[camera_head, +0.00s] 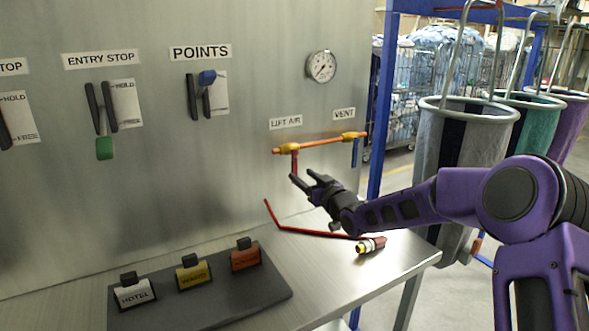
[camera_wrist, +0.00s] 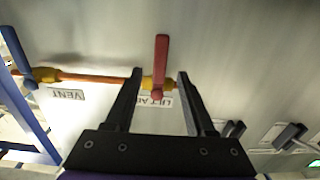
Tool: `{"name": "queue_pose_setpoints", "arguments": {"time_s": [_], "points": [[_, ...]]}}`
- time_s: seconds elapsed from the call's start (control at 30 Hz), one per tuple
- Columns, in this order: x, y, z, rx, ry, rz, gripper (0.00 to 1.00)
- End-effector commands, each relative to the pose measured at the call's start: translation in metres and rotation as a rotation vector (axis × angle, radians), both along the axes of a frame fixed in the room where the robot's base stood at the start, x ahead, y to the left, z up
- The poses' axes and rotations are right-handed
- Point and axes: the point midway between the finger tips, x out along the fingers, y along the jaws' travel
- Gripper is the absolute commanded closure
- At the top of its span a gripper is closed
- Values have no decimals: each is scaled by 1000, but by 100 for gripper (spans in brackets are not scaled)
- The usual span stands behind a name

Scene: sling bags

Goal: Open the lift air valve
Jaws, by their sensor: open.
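The lift air valve (camera_head: 288,149) is a yellow brass body on a copper pipe under the LIFT AIR label. Its red handle (camera_head: 294,163) hangs down, across the pipe. The wrist view shows the scene roughly upside down, with the red handle (camera_wrist: 161,60) pointing up. My gripper (camera_head: 301,176) is open, just below and in front of the valve in the head view. In the wrist view my gripper (camera_wrist: 160,75) has one finger on each side of the handle in the picture. The fingers appear apart from it; depth is hard to tell.
A vent valve with a blue handle (camera_head: 355,152) sits right on the same copper pipe (camera_head: 320,143). Below, a red hose (camera_head: 310,232) with a brass-ended fitting (camera_head: 371,245) lies on the metal bench (camera_head: 335,280). A blue post (camera_head: 381,120) stands right of the panel.

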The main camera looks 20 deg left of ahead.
Motion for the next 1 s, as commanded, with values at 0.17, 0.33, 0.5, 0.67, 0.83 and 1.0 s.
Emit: {"name": "queue_pose_setpoints", "arguments": {"time_s": [0.17,0.33,0.5,0.67,0.83,1.0], "points": [[19,24,0,2,1,1,45],[31,37,1,1,0,1,45],[36,42,0,1,0,0,45],[36,43,0,1,1,0,45],[36,43,0,0,0,0,52],[36,42,0,0,0,0,83]]}}
